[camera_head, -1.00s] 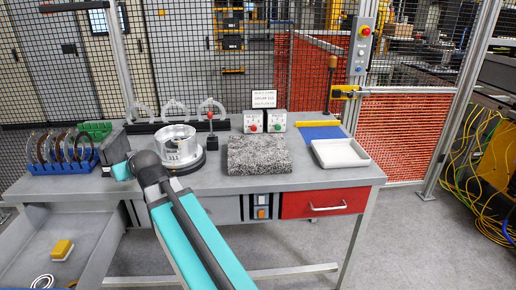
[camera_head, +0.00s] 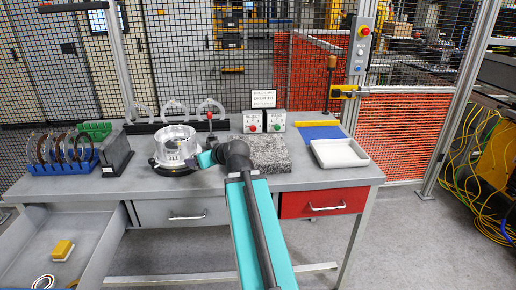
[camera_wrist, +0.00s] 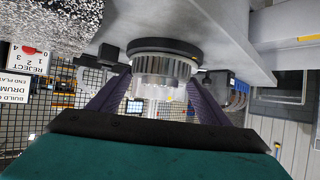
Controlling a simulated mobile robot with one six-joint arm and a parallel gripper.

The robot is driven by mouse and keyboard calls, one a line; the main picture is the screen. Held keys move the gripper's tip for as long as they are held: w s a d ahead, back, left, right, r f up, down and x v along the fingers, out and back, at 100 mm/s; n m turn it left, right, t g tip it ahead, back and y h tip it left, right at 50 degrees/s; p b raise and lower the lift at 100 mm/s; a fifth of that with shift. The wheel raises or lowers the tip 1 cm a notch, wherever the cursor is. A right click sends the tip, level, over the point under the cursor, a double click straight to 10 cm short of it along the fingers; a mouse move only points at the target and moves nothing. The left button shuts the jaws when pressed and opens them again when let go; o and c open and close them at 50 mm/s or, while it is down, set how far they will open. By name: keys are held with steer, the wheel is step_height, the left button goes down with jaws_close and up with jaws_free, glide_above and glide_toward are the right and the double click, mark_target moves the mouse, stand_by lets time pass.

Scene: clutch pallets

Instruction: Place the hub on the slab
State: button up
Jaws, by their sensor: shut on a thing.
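The hub (camera_head: 175,148), a shiny silver toothed cylinder, stands upright on a round black base (camera_head: 178,170) on the bench. In the wrist view the hub (camera_wrist: 165,68) sits between my two dark fingers, with the black base (camera_wrist: 165,46) behind it. My gripper (camera_head: 204,158) reaches it from the right side in the head view and is shut on it; its fingertips (camera_wrist: 158,82) are at the hub's sides. The speckled grey slab (camera_head: 270,152) lies flat to the right, partly hidden by my arm. Its visible top is bare.
A blue rack with rings (camera_head: 62,165) and a dark block (camera_head: 116,155) stand on the left. A red-topped post (camera_head: 210,127) is close behind the hub. A white tray (camera_head: 340,153) lies to the right. An open drawer (camera_head: 90,262) is front left.

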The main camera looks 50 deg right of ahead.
steer(key=s+d+r, duration=0.3)
steer(key=s+d, duration=1.3)
steer(key=shift+s+p, duration=0.35)
steer(key=shift+w, duration=0.1)
steer(key=p, duration=0.3)
glide_above(267, 149)
steer(key=shift+f, duration=0.8)
steer(key=shift+f+p, duration=0.8)
steer(key=shift+f, duration=0.95)
steer(key=shift+f, duration=0.15)
